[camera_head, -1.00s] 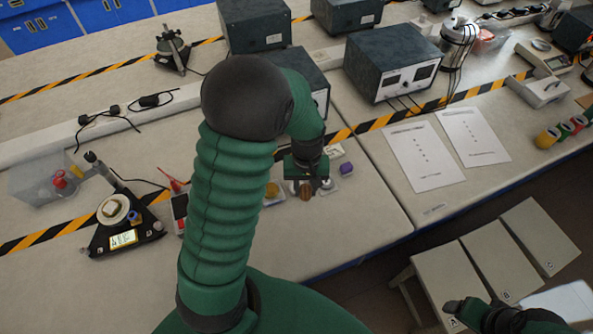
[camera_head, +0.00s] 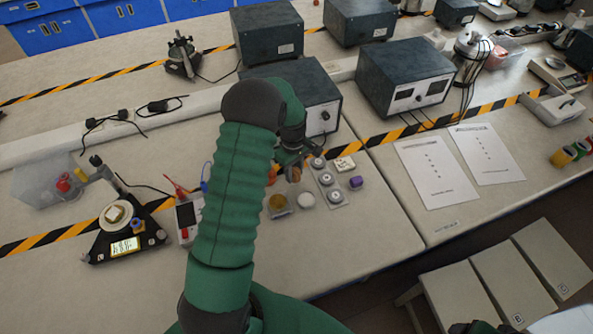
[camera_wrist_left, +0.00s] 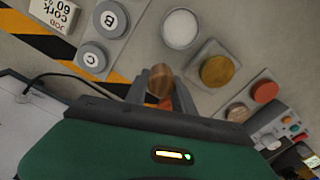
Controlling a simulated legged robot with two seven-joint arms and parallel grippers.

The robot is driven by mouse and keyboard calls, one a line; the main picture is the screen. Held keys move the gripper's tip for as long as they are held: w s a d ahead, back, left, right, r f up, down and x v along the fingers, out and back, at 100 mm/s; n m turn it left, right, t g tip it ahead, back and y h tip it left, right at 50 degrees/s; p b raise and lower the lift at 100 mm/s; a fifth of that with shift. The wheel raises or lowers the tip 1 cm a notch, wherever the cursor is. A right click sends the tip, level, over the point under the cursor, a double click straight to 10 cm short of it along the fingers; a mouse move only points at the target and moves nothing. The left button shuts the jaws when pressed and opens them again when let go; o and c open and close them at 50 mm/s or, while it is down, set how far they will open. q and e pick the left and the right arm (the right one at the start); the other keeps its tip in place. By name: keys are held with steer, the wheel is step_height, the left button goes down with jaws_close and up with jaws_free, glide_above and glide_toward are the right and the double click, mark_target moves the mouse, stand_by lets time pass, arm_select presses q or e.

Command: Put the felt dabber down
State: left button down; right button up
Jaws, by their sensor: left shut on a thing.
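My left gripper (camera_head: 294,172) is shut on a brown wooden knob, which I take to be the felt dabber's handle; it shows between the fingers in the left wrist view (camera_wrist_left: 160,82). The dabber's lower end is hidden. An ochre round pad (camera_head: 278,201) on a grey square base and a white round disc (camera_head: 306,200) lie on the bench in front of the gripper. In the wrist view, a grey tray (camera_wrist_left: 262,76) with an orange disc (camera_wrist_left: 265,91) and another wooden knob (camera_wrist_left: 237,112) lies to the right. My right gripper cannot be made out.
A grey holder (camera_head: 338,197) with lettered round pieces stands right of the gripper, beside a small card (camera_head: 345,163) and a purple block (camera_head: 356,182). Dark instrument boxes (camera_head: 296,93) stand behind. A meter (camera_head: 188,217) and a black-based scale (camera_head: 124,232) stand left.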

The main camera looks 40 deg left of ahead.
mark_target(297, 173)
arm_select(q)
steer(key=shift+w+a+f, duration=0.1)
steer(key=shift+w+a, duration=0.2)
steer(key=shift+w, duration=0.25)
steer(key=shift+w+a, duration=0.3)
steer(key=shift+w, duration=0.25)
steer(key=shift+w+f, duration=0.15)
steer(key=shift+f, duration=0.05)
steer(key=shift+d+f+p, duration=0.2)
steer(key=shift+f+p, duration=0.05)
steer(key=shift+f, duration=0.35)
steer(key=shift+d+f+p, duration=0.15)
steer(key=shift+f+p, duration=0.05)
steer(key=shift+f, duration=0.35)
steer(key=shift+a+f, duration=0.15)
steer(key=shift+f, duration=0.2)
steer(key=c, duration=1.1)
jaws_free()
steer(key=shift+a+f, duration=0.1)
steer(key=shift+a, duration=0.05)
steer(key=shift+o, duration=0.2)
